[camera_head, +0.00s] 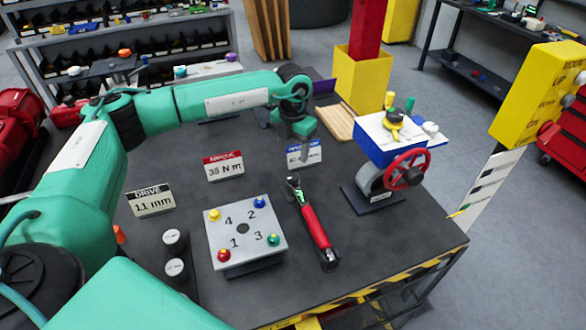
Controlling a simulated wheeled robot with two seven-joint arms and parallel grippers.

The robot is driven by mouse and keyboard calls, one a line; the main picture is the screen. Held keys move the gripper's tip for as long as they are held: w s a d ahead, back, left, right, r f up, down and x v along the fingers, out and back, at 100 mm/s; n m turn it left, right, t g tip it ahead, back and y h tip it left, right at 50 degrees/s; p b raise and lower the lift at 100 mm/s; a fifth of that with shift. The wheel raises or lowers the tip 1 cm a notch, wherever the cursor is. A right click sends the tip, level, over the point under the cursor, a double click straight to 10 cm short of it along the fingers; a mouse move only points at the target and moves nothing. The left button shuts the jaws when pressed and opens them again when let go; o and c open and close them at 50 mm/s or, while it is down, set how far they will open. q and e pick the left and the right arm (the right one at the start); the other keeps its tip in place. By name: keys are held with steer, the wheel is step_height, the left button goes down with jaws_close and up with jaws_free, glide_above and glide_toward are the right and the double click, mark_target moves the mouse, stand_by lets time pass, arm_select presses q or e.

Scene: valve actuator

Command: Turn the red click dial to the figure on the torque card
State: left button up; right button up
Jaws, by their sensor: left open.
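The torque card (224,167) stands on the dark bench with a red header; its figure looks like 35 or 38 N m, too small to be sure. A torque wrench with a red handle (316,228) lies on the bench, its ratchet head toward the back. I cannot make out a separate red click dial on it. My left gripper (300,139) points down beyond the wrench head, in front of part of a blue-headed card (305,154). It is open and apart from the wrench. My right gripper is not in view.
A plate with numbered coloured bolts (243,229) lies left of the wrench. A drive card (151,201) and two sockets (174,255) stand farther left. The valve actuator (389,140) with a red handwheel (407,170) stands at the right. Bare bench lies between wrench and actuator.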

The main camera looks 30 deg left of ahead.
arm_select(q)
step_height(320, 180, up, 4)
glide_above(292, 175)
steer(key=shift+s+d+r+b, duration=0.2)
steer(key=shift+b, duration=0.25)
steer(key=w+a+f+n+g+h+p, duration=0.25)
steer(key=a+n+h+p, duration=0.2)
steer(key=n, duration=0.85)
steer(key=shift+y, duration=0.25)
steer(key=p+x, duration=0.1)
steer(key=x, duration=0.2)
steer(key=p+x, duration=0.2)
steer(key=x, duration=0.2)
steer(key=p+x, duration=0.2)
steer(key=x, duration=0.2)
steer(key=shift+w+a+f, duration=0.15)
steer(key=shift+w, duration=0.15)
steer(key=shift+f+p, duration=0.3)
steer(key=shift+f, duration=0.15)
steer(key=c, duration=1)
